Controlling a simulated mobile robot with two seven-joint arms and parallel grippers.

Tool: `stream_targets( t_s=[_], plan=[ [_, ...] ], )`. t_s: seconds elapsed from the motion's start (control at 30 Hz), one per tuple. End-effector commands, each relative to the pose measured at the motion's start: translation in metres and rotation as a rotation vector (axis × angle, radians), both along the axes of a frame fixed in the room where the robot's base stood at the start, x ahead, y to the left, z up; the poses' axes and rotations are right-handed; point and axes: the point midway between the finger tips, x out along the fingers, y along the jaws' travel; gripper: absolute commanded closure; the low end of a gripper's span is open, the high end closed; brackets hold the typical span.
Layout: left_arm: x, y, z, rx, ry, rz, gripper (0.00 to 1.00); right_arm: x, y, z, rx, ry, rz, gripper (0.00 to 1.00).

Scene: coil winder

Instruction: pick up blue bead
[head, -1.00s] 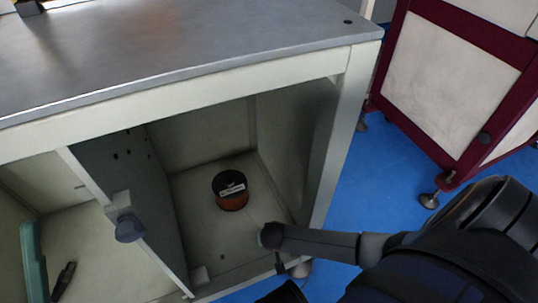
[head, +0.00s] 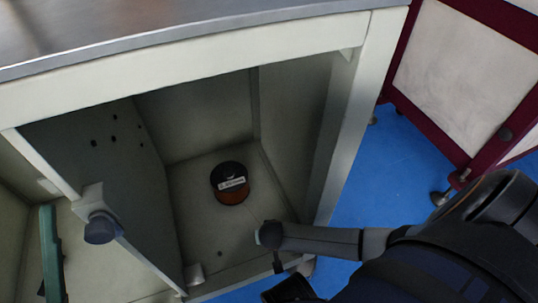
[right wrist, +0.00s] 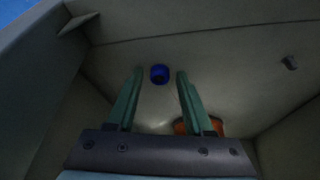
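The blue bead (right wrist: 159,74) lies on the pale floor of the cabinet compartment in the right wrist view. My right gripper (right wrist: 160,72) is open and empty there, its two green fingers on either side of the bead in the picture. I cannot tell how far above the bead the fingertips are. In the head view my right arm reaches into the compartment's front right; the bead and right fingertips are hidden there. A teal finger, apparently of my left gripper (head: 50,250), shows at the lower left; its opening cannot be told.
A black-topped spool with copper-coloured winding (head: 231,184) stands on the compartment floor and shows beside the right finger in the wrist view (right wrist: 200,126). A divider with a dark knob (head: 100,228) bounds the compartment on the left. The metal tabletop (head: 150,25) is overhead.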

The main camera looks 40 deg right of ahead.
Motion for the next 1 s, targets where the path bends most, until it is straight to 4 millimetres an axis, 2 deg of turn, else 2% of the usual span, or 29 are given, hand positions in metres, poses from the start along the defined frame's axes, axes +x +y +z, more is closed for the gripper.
stream_targets(
  t_s=[0.07,0.43,1.0],
  plan=[
    [-0.0001,-0.0001,0.0000,-0.001,0.000,-0.001,0.24,0.0000,-0.0002,-0.0001,0.000,0.000,0.000,0.58],
    [-0.0004,-0.0002,0.0000,-0.002,0.000,-0.002,0.24,-0.0001,-0.0003,-0.0002,0.000,0.000,0.000,1.00],
    [-0.0003,0.0002,0.0054,-0.004,0.001,-0.002,0.24,0.0009,-0.0014,0.0051,0.000,0.000,0.000,1.00]
  ],
)
